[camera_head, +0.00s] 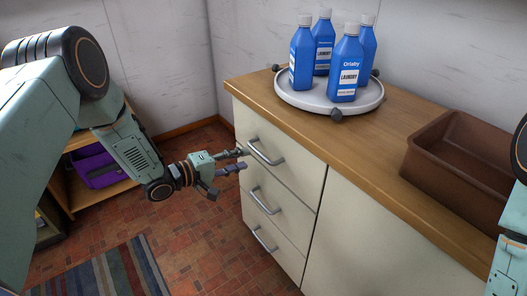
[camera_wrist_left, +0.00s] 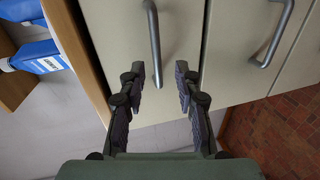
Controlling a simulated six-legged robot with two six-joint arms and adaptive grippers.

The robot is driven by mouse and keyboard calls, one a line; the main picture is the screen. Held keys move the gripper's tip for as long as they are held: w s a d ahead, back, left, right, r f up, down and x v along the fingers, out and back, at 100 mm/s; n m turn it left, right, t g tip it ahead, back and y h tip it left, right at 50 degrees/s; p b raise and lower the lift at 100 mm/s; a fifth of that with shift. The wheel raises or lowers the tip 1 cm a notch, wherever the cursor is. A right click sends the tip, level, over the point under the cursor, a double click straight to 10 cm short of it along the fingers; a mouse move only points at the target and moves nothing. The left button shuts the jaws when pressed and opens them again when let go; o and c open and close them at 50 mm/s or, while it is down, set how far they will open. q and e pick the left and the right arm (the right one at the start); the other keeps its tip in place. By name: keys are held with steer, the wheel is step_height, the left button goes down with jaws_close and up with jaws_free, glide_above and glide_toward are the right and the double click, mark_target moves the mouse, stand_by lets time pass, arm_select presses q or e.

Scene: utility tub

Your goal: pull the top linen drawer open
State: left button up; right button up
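The top linen drawer (camera_head: 291,174) is the uppermost of three cream drawer fronts under the wooden counter, and it looks closed. Its grey bar handle (camera_head: 265,153) also shows in the left wrist view (camera_wrist_left: 153,42), upright in that picture. My left gripper (camera_head: 243,159) is open beside this handle, at the left end of the drawer. In the left wrist view its two fingers (camera_wrist_left: 160,76) are spread, with the handle's near end lined up between their tips. I cannot tell whether they touch it. My right gripper is out of view.
On the counter (camera_head: 385,175) stand a round tray (camera_head: 289,98) with several blue laundry bottles (camera_head: 348,68) and a brown bin (camera_head: 455,165). The middle drawer handle (camera_head: 263,201) is just below. The tiled floor before the drawers is clear.

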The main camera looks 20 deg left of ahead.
mark_target(261, 154)
arm_select(q)
steer(key=shift+n, duration=0.3)
steer(key=b+x, duration=0.1)
steer(key=x, duration=0.1)
steer(key=b+x, duration=0.1)
steer(key=x, duration=0.1)
steer(key=b+x, duration=0.1)
steer(key=x, duration=0.1)
steer(key=shift+w+d+r, duration=0.1)
steer(key=shift+d+r, duration=0.15)
steer(key=shift+d, duration=0.15)
steer(key=shift+w+d+f, duration=0.15)
steer(key=shift+w+f, duration=0.05)
steer(key=shift+w, duration=0.2)
steer(key=shift+s+r, duration=0.15)
steer(key=shift+c, duration=0.6)
jaws_close()
